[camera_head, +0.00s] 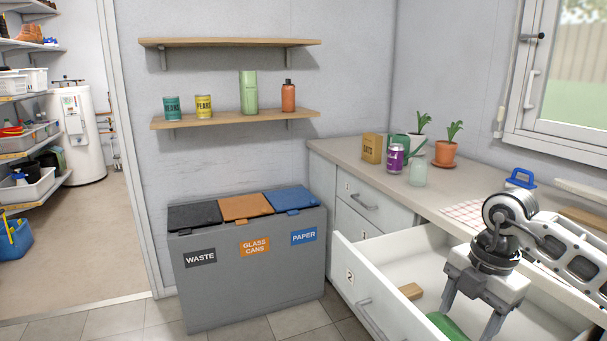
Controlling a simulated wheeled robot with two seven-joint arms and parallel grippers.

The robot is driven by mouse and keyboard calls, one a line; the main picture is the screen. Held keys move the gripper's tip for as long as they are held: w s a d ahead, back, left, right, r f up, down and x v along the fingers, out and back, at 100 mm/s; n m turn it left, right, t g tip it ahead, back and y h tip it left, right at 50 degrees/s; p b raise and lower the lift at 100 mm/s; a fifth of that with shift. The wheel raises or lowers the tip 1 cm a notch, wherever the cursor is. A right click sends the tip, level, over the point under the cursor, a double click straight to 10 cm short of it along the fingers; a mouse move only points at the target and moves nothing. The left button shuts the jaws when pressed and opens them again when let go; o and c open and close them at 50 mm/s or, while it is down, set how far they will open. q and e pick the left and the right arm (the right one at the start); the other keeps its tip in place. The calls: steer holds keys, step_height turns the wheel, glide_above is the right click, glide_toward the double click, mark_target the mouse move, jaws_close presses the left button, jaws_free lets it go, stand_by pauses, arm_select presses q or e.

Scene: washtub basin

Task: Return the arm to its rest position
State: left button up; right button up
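My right gripper (470,318) comes in from the right on its grey and white arm. It points down over the open drawer (366,250), labelled 2. Its two fingers are spread wide apart, with no object seen held between them. A green thing (446,326) is partly visible below the fingers, near the left one; the bottom picture edge cuts it off. Whether a finger touches it I cannot tell. A small tan block (411,291) lies in the drawer, left of the gripper. My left gripper is not in view.
The counter (345,150) holds a box (371,148), a purple can (395,158), a jar (418,171), potted plants (446,152) and a blue-handled item (520,179) near my arm. A three-lid bin (250,285) stands left of the drawer.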

steer(key=s+a+f+n+g+y, duration=0.1)
steer(key=s+a+f+y, duration=0.15)
steer(key=a, duration=0.35)
steer(key=s+a+f+n+y, duration=0.1)
steer(key=a+n+y, duration=0.15)
steer(key=a, duration=0.35)
steer(key=s+a+f+n+g+y, duration=0.1)
steer(key=a+y, duration=0.2)
steer(key=a, duration=0.3)
steer(key=s+a+r+m+t+y+b, duration=0.2)
steer(key=s+a+r+m+t+y, duration=0.25)
steer(key=a+y, duration=0.5)
steer(key=w+d+f+m+t+h, duration=0.3)
steer(key=d+f+m+t+h, duration=0.5)
steer(key=m+t, duration=0.75)
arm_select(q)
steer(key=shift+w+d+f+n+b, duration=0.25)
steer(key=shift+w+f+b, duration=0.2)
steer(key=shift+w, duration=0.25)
arm_select(e)
steer(key=s+d+f+m+g+h, duration=0.3)
steer(key=s+f, duration=0.2)
steer(key=f, duration=0.2)
steer(key=s+d+f+m+g+h, duration=0.3)
steer(key=s+f+g+h, duration=0.1)
steer(key=s+f, duration=0.2)
steer(key=shift+d+f, duration=0.25)
steer(key=shift+f, duration=0.25)
